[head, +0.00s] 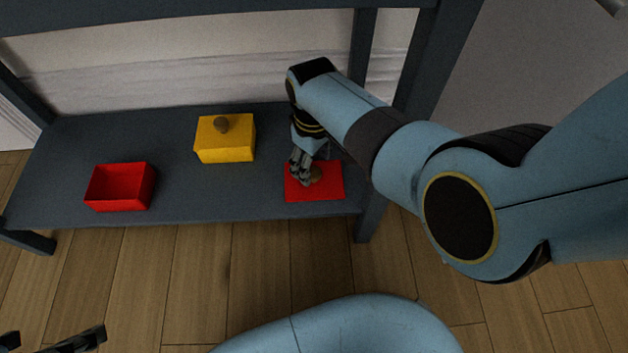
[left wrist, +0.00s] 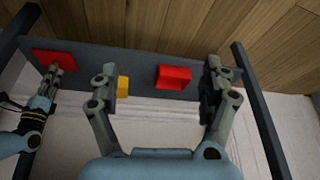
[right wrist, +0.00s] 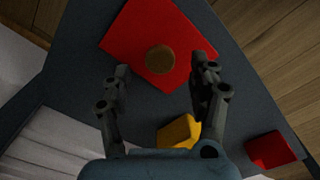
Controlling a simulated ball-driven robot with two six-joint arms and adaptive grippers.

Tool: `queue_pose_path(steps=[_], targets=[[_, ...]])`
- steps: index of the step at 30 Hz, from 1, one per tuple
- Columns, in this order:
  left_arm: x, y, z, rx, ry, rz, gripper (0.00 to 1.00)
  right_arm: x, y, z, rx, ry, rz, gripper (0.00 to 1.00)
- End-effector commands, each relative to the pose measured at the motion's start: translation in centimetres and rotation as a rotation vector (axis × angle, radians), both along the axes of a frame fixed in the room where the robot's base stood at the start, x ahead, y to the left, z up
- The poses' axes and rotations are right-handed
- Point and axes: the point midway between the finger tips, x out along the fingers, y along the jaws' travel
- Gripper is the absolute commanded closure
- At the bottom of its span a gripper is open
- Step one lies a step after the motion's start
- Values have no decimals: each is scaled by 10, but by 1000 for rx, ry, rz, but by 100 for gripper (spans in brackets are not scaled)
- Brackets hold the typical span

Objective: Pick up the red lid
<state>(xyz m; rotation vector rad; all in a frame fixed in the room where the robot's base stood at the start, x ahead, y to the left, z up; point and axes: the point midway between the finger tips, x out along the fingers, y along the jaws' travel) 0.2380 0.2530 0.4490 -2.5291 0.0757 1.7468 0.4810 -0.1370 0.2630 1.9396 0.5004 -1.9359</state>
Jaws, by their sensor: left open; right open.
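The red lid (head: 329,189) is a flat red square with a round brown knob (head: 315,174), lying on the dark shelf (head: 170,195) near its right end. My right gripper (head: 301,172) is directly over the lid, beside the knob. In the right wrist view the lid (right wrist: 130,38) and its knob (right wrist: 160,59) show just beyond the open fingertips (right wrist: 160,64), with nothing held. My left gripper (head: 52,343) is at the bottom left corner of the head view, away from the lid. In the left wrist view its fingers (left wrist: 158,70) are apart and empty.
An open red box (head: 119,204) stands at the shelf's left. A yellow box (head: 226,150) with a brown-knobbed lid stands between it and the red lid. Dark shelf legs (head: 370,215) and an upper board (head: 200,15) bound the space. Wooden floor lies in front.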

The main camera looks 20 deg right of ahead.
Motion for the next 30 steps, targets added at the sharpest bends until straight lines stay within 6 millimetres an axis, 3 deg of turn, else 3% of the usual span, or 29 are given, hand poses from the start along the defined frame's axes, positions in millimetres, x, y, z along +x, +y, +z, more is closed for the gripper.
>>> queue_pose_path(steps=[1, 12, 25, 30], targets=[[0, 0, -12, -2, -23, 0, 20, -3, -1, -12, 0, 7, 0, 40], [15, 0, -50, -6, -267, -2, 20, -3, -1, -37, 0, 4, 0, 40], [18, -1, -54, -7, -339, -4, 20, -2, -1, -41, 0, 1, -1, 40], [18, -1, -54, -7, -338, -4, 20, -2, -1, -41, 0, 1, -1, 59]])
